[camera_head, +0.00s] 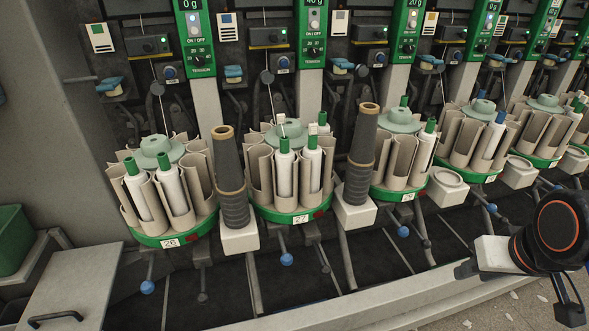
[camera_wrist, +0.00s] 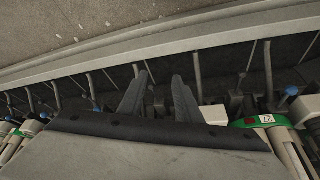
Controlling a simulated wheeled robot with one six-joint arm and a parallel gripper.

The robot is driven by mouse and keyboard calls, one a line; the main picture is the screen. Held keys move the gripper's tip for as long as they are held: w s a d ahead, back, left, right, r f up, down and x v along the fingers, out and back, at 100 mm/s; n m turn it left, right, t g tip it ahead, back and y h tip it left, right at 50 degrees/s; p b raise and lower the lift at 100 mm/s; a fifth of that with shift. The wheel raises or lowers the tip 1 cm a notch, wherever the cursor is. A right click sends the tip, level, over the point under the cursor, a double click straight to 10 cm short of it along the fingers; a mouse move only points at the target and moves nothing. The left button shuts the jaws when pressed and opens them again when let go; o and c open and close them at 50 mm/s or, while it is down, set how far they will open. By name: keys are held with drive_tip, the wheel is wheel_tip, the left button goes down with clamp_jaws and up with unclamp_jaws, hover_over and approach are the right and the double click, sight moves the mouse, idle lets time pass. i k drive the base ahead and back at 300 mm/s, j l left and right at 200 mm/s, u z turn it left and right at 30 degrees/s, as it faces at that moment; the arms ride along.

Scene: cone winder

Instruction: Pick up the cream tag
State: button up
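Small pale cream pieces stand at the tops of two green-capped white bobbins in the magazine numbered 27 in the head view. One cream piece (camera_head: 313,128) is on the right bobbin, and a thinner pale piece (camera_head: 282,121) is on the left one. They are too small to tell for sure which is the cream tag. My gripper (camera_wrist: 160,78) shows in the wrist view with its two dark fingers apart and nothing between them. In the head view my arm is at the lower right, well away from magazine 27. No cream tag is clear in the wrist view.
Magazine 26 (camera_head: 170,240) and other bobbin magazines line the machine. Dark cones (camera_head: 232,190) stand either side of magazine 27. Blue-knobbed levers (camera_head: 287,259) stick out below. A pale rail (camera_head: 330,308) runs along the front. A green bin (camera_head: 12,240) is at far left.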

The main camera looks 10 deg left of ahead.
sight(281, 118)
drive_tip(key=k+j, duration=0.1)
drive_tip(key=j, duration=0.3)
drive_tip(key=j+z, duration=0.1)
drive_tip(key=j, duration=0.35)
drive_tip(key=k+j, duration=0.15)
drive_tip(key=j, duration=0.25)
drive_tip(key=k+j+z, duration=0.1)
drive_tip(key=j, duration=0.3)
drive_tip(key=k+j, duration=0.15)
drive_tip(key=j, duration=0.25)
